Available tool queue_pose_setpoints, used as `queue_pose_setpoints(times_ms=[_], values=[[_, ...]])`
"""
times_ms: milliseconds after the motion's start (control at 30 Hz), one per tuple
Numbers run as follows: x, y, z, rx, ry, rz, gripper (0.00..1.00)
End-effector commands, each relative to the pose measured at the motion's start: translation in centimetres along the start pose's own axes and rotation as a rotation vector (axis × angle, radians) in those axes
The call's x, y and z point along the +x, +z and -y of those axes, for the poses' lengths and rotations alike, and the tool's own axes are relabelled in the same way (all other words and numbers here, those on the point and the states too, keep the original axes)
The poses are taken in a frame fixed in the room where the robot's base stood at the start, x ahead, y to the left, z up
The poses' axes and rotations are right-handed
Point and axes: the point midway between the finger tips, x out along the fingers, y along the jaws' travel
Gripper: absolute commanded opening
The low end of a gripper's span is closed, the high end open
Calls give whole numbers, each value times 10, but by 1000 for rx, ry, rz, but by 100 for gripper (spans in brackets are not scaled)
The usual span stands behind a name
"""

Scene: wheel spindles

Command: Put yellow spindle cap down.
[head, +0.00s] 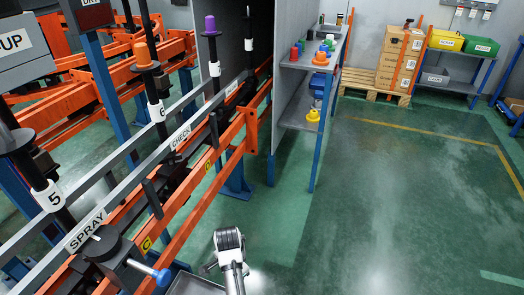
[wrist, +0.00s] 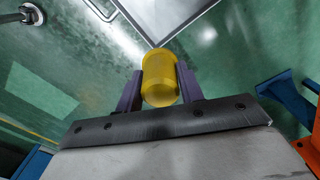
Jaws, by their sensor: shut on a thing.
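In the wrist view my gripper (wrist: 161,82) is shut on the yellow spindle cap (wrist: 160,75). The cap sits between the two dark purple fingers, its round end towards the camera. Green floor shows around and beyond it, and no surface visibly touches it. The held cap and the gripper's fingers cannot be made out in the head view. Another yellow cap-like piece (head: 313,115) stands on the lower shelf of the rack in the head view.
The grey shelf rack (head: 300,60) holds several coloured caps. An orange rail line (head: 190,205) with upright black spindles runs along the left; one wears an orange cap (head: 142,53), another a purple cap (head: 210,25). Open green floor (head: 400,210) lies to the right.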

Motion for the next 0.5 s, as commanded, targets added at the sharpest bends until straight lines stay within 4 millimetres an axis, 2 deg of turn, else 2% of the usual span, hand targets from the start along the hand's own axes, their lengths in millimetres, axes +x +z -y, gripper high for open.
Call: queue_pose_setpoints(times_ms=[300, 500], values=[[26, -52, -23, -453, 0, 1, 15], [37, -75, -36, -676, -1, 1, 15]])
